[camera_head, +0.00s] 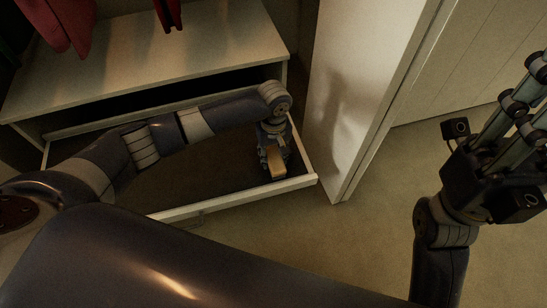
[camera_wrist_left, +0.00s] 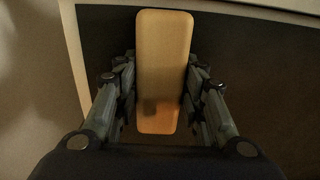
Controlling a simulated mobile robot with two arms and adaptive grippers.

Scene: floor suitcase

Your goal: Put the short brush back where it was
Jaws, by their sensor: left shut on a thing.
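The short brush (camera_head: 277,164) shows as a light wooden block inside the open drawer, near its right front corner. My left gripper (camera_head: 270,156) is shut on it, pointing down. In the left wrist view the brush (camera_wrist_left: 164,60) lies lengthwise between the two fingers of my left gripper (camera_wrist_left: 161,100), its wooden back towards the camera. Its underside is hidden, and I cannot tell whether it touches the drawer floor. The drawer (camera_head: 240,199) is pulled out below a white cabinet. My right gripper (camera_head: 520,125) is raised at the far right; its fingertips are partly cut off.
The white cabinet top (camera_head: 150,65) lies above the drawer, with red cloth (camera_head: 62,22) hanging over it. A white upright panel (camera_head: 350,90) stands right beside the drawer. Bare floor (camera_head: 370,215) lies in front and to the right.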

